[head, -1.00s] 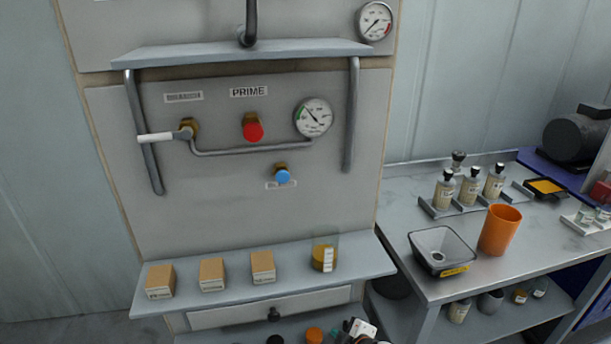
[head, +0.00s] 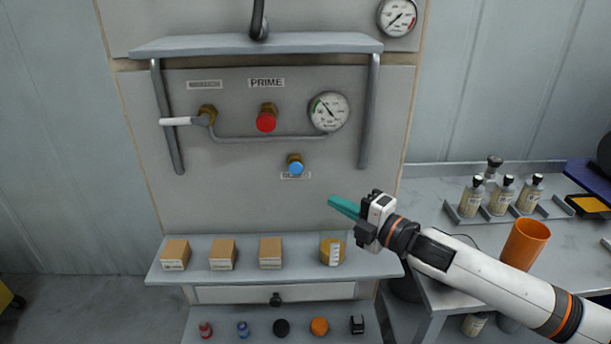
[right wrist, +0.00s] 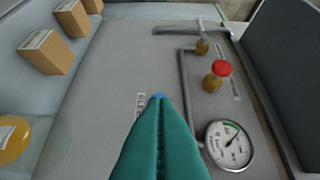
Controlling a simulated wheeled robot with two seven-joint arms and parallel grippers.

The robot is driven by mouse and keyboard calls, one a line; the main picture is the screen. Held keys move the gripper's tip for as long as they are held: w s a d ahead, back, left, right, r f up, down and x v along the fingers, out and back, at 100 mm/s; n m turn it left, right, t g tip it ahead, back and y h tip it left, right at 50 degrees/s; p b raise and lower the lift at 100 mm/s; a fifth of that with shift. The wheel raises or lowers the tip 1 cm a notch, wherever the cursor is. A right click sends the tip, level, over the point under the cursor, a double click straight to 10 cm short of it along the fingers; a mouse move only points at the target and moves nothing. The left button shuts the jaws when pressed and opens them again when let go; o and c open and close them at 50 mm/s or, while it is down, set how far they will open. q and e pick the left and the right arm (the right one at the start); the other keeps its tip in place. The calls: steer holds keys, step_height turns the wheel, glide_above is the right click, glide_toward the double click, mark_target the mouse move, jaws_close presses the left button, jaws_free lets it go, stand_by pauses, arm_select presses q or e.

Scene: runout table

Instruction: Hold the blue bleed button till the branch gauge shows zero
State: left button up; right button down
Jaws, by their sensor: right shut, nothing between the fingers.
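The blue bleed button (head: 295,167) sticks out of the grey panel on a brass fitting, below the red PRIME button. In the right wrist view its blue cap (right wrist: 158,96) shows just past the fingertips, mostly hidden behind them. The branch gauge (head: 329,112) is on the panel at upper right of the button; in the right wrist view it (right wrist: 229,145) is at lower right, its needle off in the green part. My right gripper (head: 331,201) is shut and empty, its teal fingers pointing left, to the lower right of the button and apart from it. My left gripper is out of view.
The red PRIME button (head: 266,120) and a white-handled lever valve (head: 185,121) are above the blue button. A pipe frame (head: 370,115) stands out at the panel's right. Boxes (head: 222,254) and a jar (head: 332,251) stand on the shelf below.

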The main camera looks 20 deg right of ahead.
steer(key=shift+w+a, duration=0.1)
steer(key=shift+a, duration=0.05)
steer(key=shift+w, duration=0.1)
steer(key=p, duration=0.5)
glide_toward(291, 170)
steer(key=s+a+x, duration=0.1)
steer(key=x, duration=0.4)
steer(key=shift+w+d+r+p, duration=0.1)
steer(key=shift+w+p, duration=0.1)
steer(key=shift+w, duration=0.2)
steer(key=shift+w+d+p, duration=0.15)
steer(key=shift+w+p, duration=0.05)
steer(key=shift+w, duration=0.25)
